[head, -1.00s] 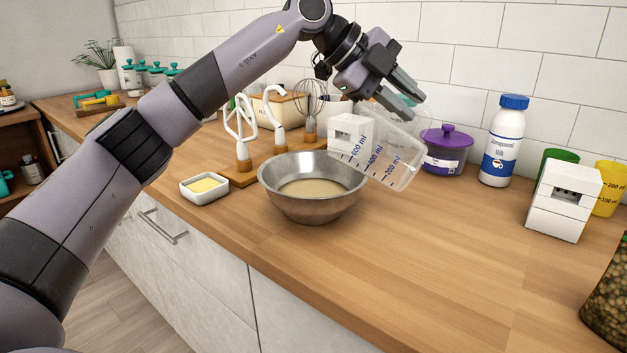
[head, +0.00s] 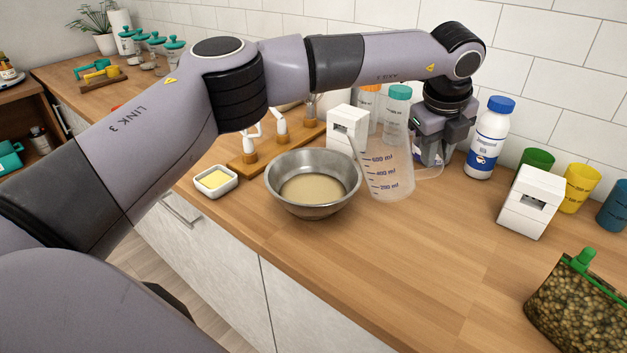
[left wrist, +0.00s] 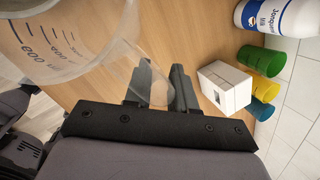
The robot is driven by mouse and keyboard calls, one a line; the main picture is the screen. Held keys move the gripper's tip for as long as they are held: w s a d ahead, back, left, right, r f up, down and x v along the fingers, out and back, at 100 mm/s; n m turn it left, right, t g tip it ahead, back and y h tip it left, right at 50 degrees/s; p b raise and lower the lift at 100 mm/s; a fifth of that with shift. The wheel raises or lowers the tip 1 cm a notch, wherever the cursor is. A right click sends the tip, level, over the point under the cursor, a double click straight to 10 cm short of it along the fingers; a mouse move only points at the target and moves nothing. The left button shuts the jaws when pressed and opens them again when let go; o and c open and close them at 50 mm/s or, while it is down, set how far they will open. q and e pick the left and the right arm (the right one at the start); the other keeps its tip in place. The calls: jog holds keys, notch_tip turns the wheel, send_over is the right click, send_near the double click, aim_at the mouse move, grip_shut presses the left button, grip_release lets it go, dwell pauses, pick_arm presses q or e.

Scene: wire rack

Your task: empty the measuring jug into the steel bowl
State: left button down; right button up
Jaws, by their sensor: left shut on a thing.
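The measuring jug (head: 388,176) is clear, with blue marks, and looks empty. It is nearly upright just right of the steel bowl; I cannot tell if its base touches the counter. The steel bowl (head: 289,199) stands on the counter with beige liquid (head: 313,189) in it. My left gripper (head: 431,158) is to the right of the jug, shut on its handle. In the left wrist view the jug (left wrist: 75,35) is at upper left, and my left gripper's fingers (left wrist: 162,78) close around its clear handle. My right gripper is not in view.
A white-capped carton-like block (head: 348,128) stands behind the bowl, and another white block (head: 528,203) is at right. A butter dish (head: 216,181) is left of the bowl. The front right counter is clear up to a jar-like bag (head: 575,305).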

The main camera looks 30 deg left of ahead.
pick_arm(q)
jog(key=shift+d+r+g+y, duration=0.1)
jog(key=shift+r+g+y, duration=0.2)
jog(key=shift+r+y, duration=1.35)
jog(key=shift+r+m+y, duration=0.25)
jog(key=shift+r+m, duration=0.05)
jog(key=shift+r, duration=0.55)
